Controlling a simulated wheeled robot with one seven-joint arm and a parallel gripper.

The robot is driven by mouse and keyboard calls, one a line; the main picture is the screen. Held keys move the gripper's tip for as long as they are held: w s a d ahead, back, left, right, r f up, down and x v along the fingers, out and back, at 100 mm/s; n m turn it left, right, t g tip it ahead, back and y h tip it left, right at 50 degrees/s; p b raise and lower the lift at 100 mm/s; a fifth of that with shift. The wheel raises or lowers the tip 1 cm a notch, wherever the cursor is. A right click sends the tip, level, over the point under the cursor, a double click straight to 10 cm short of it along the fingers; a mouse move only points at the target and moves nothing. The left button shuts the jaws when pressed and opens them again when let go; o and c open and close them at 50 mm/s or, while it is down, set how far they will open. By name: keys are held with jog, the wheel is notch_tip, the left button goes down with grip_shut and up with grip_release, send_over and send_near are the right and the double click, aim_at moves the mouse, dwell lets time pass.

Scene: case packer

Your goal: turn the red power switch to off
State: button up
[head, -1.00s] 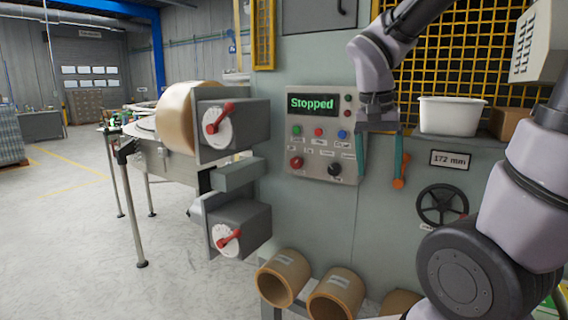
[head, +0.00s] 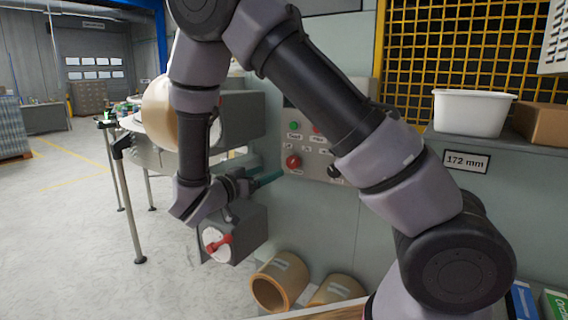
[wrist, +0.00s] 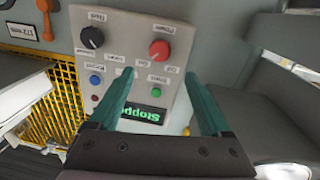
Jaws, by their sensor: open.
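The red power switch (head: 294,162) is a round red knob low on the left of the grey control panel (head: 318,167). In the wrist view, the red switch (wrist: 160,49) appears upside down, beyond and between my fingertips. My gripper (head: 279,175) is at the panel's lower left in the head view, its teal fingers pointing at the panel. In the wrist view, my gripper (wrist: 158,76) is open, with nothing between the fingers. Contact with the switch cannot be told. Its pointer direction is too small to read. The display (wrist: 143,115) reads Stopped, upside down.
A black knob (wrist: 91,37) sits beside the red switch, with small coloured buttons near the display. Cardboard tubes (head: 280,280) lie below the panel. A white bin (head: 474,112) stands at right.

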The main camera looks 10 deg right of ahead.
aim_at(291, 162)
jog(key=x, duration=1)
jog(key=shift+w+d, duration=0.25)
grip_shut()
